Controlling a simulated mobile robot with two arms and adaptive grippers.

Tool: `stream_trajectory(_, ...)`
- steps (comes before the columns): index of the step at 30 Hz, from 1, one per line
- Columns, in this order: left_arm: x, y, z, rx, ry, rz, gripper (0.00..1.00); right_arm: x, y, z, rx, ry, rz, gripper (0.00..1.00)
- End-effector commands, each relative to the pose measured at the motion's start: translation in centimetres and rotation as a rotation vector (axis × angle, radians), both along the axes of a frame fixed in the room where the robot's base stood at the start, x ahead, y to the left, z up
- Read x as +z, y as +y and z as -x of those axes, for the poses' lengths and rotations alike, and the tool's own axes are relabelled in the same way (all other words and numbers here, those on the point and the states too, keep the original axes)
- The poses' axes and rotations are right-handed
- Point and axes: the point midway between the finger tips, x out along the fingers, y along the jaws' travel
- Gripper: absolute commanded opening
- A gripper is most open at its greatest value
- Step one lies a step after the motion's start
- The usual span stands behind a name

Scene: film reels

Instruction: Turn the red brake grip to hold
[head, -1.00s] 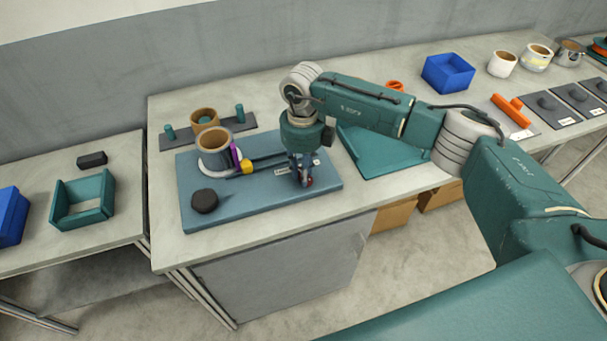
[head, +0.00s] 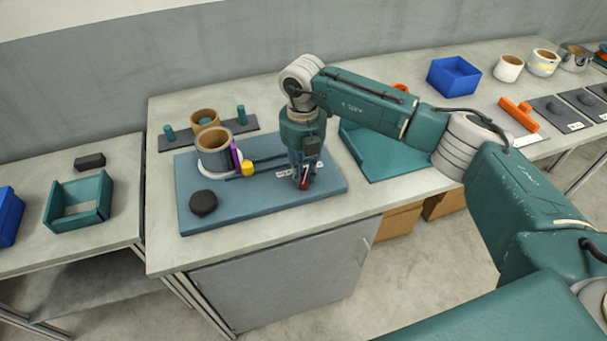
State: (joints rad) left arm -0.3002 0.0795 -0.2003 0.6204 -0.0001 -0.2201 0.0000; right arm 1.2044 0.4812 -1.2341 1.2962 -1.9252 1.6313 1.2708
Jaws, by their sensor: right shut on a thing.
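The red brake grip (head: 304,184) shows as a small red patch between the fingers of my right gripper (head: 303,182). It sits at the right part of the blue-grey base board (head: 240,212), beside a small white label (head: 285,171). My right gripper points down and is shut on the red grip. The fingers hide most of the grip, so I cannot tell its exact angle. On the same board stand a grey and tan cup-like drum (head: 214,158), a purple upright piece (head: 236,156), a yellow piece (head: 248,168) and a black knob (head: 203,203). My left gripper is not in view.
A teal tray (head: 385,165) lies right of the board. Behind the board is a dark plate with teal pegs (head: 241,114). A blue bin (head: 454,77) and several cups stand at the back right. A teal box (head: 80,203) is on the left table.

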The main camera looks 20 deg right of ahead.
Motion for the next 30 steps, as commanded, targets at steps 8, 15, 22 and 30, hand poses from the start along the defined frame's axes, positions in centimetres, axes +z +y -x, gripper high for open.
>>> stream_trajectory(8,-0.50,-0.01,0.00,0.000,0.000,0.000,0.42,0.07,0.00,-0.23,-0.163,-0.002,0.000,0.00)
stream_trajectory(15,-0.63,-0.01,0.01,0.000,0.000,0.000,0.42,0.10,0.00,-0.28,-0.230,-0.003,0.001,0.00)
stream_trajectory(22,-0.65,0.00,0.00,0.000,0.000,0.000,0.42,0.13,0.01,-0.31,-0.248,-0.004,0.000,0.00)
stream_trajectory(30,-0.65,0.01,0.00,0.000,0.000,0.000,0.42,0.14,0.00,-0.31,-0.248,-0.004,0.000,0.00)
